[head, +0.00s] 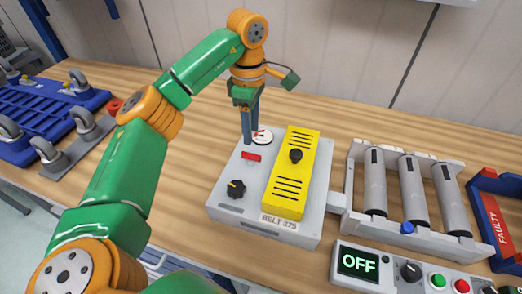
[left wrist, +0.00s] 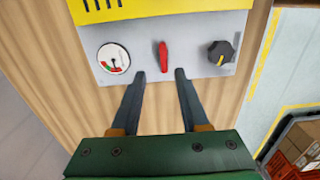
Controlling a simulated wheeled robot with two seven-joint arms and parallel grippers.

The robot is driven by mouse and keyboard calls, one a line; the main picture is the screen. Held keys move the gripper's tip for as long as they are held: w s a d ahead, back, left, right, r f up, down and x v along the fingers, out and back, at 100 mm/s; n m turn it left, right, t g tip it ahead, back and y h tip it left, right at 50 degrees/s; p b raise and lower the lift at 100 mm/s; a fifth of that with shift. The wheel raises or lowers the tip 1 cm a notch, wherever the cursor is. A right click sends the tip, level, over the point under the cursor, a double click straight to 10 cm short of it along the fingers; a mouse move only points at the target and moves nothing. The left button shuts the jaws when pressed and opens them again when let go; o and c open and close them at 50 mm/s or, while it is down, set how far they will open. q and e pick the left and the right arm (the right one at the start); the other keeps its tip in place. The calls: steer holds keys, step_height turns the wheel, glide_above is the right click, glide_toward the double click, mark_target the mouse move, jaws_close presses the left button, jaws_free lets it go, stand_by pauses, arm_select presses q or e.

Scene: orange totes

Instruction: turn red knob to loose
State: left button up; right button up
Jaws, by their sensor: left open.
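The red knob (head: 251,156) is on the grey top of the box marked BELT 375, between a round white gauge (head: 262,137) and a black knob (head: 236,188). In the left wrist view the red knob (left wrist: 163,57) is a narrow bar pointing up and down the picture. My left gripper (head: 250,139) points down at the box, near the red knob and the gauge. Its two open fingers (left wrist: 160,75) show there just below the red knob, one toward each side, with nothing between them. I cannot tell their height above the panel. My right gripper is not in view.
A yellow slotted cover (head: 292,170) with a black knob stands right of the red knob. A roller conveyor (head: 411,190) is further right. A control box (head: 357,262) reading OFF stands in front. Blue racks with casters (head: 40,105) lie left. Bare wood shows behind the box.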

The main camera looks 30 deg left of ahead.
mark_target(251, 154)
arm_select(q)
steer(key=shift+s+f, duration=0.3)
steer(key=shift+f, duration=0.05)
step_height(251, 154, down, 6)
steer(key=shift+r+p, duration=0.2)
steer(key=shift+p, duration=0.55)
steer(key=shift+f, duration=0.45)
steer(key=shift+s+r, duration=0.1)
steer(key=shift+c, duration=0.9)
jaws_close()
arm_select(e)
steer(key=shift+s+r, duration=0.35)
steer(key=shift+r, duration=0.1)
